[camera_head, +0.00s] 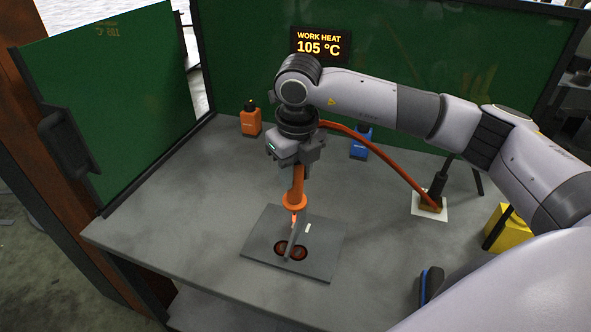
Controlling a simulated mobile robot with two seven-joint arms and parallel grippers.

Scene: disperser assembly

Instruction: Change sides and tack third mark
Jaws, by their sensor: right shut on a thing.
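My right gripper (297,163) is shut on an orange torch (296,187), held upright with its nozzle down. The torch tip is just above a flat dark grey plate (262,231) lying on the table. A thin grey rod-like piece (297,236) stands or leans over the plate beneath the torch. Two dark round spots with reddish-brown rims show on the plate at the rod's foot, one on each side. My left gripper is out of view.
An orange hose (385,165) runs from the torch to a dark fitting on a white square (430,212). An orange bottle (250,121), a blue container (360,146) and a yellow block (507,229) stand around. Green screens enclose the back and left. A display (320,45) reads WORK HEAT 105 °C.

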